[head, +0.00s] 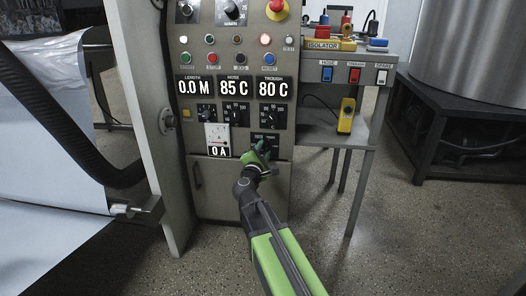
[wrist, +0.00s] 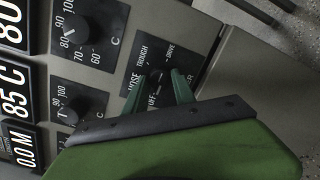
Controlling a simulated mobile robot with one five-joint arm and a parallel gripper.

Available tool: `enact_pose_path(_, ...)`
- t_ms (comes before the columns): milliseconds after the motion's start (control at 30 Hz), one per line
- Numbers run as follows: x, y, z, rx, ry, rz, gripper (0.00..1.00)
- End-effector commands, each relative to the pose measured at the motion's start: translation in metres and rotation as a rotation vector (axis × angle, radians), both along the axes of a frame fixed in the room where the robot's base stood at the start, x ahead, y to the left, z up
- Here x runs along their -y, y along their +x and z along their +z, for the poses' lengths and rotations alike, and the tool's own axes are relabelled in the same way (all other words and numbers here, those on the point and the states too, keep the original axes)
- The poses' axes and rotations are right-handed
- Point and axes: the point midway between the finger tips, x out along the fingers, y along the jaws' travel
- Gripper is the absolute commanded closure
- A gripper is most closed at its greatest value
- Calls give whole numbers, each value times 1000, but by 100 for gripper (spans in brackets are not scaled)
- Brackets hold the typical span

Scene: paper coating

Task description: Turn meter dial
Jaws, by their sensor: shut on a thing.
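The meter dial (wrist: 157,77) is a small dark knob on a black plate marked NOSE, TROUGH, DRIVE and OFF, low on the grey control panel. In the head view its plate (head: 265,137) shows just above my gripper (head: 262,150). In the wrist view my gripper (wrist: 158,91) has its two green fingers on either side of the knob, shut on it. The fingers partly hide the knob, and I cannot tell exactly where it points. A white needle meter (head: 217,133) left of the dial has a 0 A readout (head: 219,151) below it.
Above are displays reading 0.0 M (head: 195,87), 85 C (head: 235,88) and 80 C (head: 273,88), with temperature knobs (head: 237,114) beneath. A red emergency button (head: 277,8) tops the panel. A side table (head: 335,138) holding a yellow device (head: 346,115) stands right. A black hose (head: 75,130) hangs left.

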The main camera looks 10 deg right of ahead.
Motion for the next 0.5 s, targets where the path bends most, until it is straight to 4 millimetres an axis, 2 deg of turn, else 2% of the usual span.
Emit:
enact_pose_path(267, -1, -1, 1, 31, 100, 1, 100)
enact_pose_path(500, -1, -1, 1, 93, 287, 1, 100)
